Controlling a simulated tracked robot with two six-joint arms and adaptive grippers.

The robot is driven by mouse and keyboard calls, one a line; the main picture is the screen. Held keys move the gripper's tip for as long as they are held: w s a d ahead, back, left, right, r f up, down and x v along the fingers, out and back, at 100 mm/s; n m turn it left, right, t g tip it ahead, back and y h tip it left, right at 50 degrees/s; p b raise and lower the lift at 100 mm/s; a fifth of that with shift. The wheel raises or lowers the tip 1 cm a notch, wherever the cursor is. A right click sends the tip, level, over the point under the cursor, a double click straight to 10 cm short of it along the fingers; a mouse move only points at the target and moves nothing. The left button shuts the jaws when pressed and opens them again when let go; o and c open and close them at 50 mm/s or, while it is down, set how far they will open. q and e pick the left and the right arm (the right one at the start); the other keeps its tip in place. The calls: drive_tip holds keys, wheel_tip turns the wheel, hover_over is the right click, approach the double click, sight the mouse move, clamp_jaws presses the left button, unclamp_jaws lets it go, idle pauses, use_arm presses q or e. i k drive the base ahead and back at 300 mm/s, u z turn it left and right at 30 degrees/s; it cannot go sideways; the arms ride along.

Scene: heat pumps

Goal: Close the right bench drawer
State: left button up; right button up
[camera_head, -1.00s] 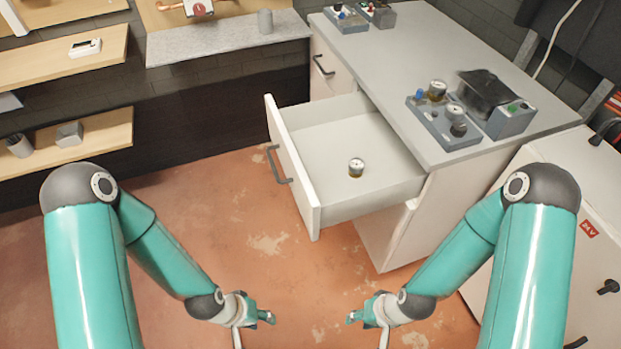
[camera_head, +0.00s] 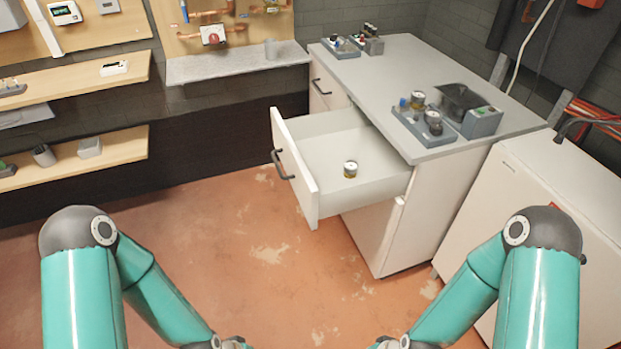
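The right bench drawer (camera_head: 305,185) is pulled far out of the grey-topped bench (camera_head: 385,75). Its dark handle (camera_head: 282,165) is on the white front panel, which faces left. A small round gauge-like part (camera_head: 350,169) stands inside the drawer. My two arms come in from the bottom left and bottom right, well below the drawer and apart from it.
A second, closed drawer with a handle (camera_head: 321,86) is farther back on the bench. Grey trays with parts (camera_head: 424,128) stand on the top. A white cabinet (camera_head: 530,220) is at the right. Shelves (camera_head: 75,165) line the left wall. The floor (camera_head: 240,250) before the drawer is clear.

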sight(312, 150)
drive_tip(key=u, duration=0.25)
drive_tip(key=i, duration=0.85)
drive_tip(key=z, duration=0.3)
drive_tip(key=k, duration=0.35)
drive_tip(key=z, duration=0.45)
drive_tip(key=i, duration=1)
drive_tip(key=u, duration=0.05)
